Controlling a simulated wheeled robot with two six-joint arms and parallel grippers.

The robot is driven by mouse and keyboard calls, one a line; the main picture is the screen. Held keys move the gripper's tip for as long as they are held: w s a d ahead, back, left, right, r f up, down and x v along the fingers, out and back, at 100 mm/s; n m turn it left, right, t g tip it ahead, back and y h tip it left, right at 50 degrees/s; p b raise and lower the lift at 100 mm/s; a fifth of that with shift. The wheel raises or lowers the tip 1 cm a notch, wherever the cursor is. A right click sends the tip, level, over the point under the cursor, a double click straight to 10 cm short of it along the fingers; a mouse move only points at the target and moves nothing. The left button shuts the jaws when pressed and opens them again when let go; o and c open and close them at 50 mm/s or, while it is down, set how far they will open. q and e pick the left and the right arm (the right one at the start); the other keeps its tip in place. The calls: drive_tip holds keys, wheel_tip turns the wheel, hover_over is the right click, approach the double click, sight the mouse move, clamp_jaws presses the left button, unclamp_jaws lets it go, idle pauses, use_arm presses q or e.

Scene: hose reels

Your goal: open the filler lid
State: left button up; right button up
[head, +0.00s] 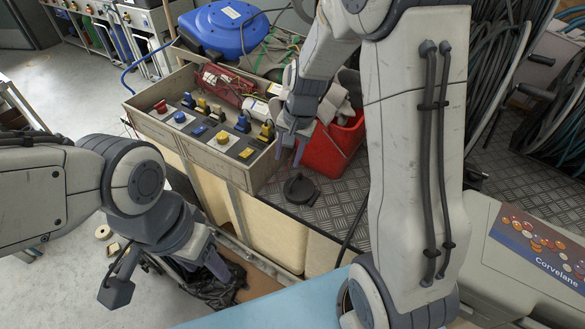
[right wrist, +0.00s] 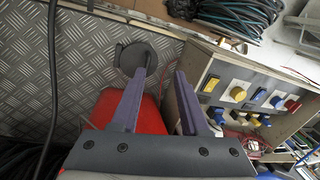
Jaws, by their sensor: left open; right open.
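The filler lid (head: 300,188) is a small dark round cap with a raised part on top, lying flat on the diamond-plate deck and looking shut. In the right wrist view the lid (right wrist: 126,60) shows as a grey disc just beyond the left finger's tip, which overlaps its edge. My right gripper (head: 289,152) is open and empty above the deck, up and left of the lid in the head view; its fingers (right wrist: 161,74) show apart in the wrist view. Contact with the lid cannot be made out. My left gripper (head: 166,280) is open and empty at lower left, away from the lid.
A red bucket (head: 333,147) stands close behind the lid. A blue hose reel (head: 224,27) is at the back. Coiled hoses (head: 505,65) hang at right. Bare diamond plate (right wrist: 85,50) surrounds the lid.

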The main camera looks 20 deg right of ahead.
sight(296, 179)
drive_tip(key=w+d+f+m, duration=0.1)
drive_tip(key=f, duration=0.3)
drive_tip(key=w+d+f, duration=0.1)
drive_tip(key=f, duration=0.3)
drive_tip(key=w+d+f+m+b, duration=0.1)
drive_tip(key=f, duration=0.4)
drive_tip(key=shift+w+d+f+m, duration=0.1)
drive_tip(key=shift+w+d+m, duration=0.2)
drive_tip(key=shift+w+d, duration=0.1)
clamp_jaws()
drive_tip(key=shift+s, duration=0.1)
idle(0.5)
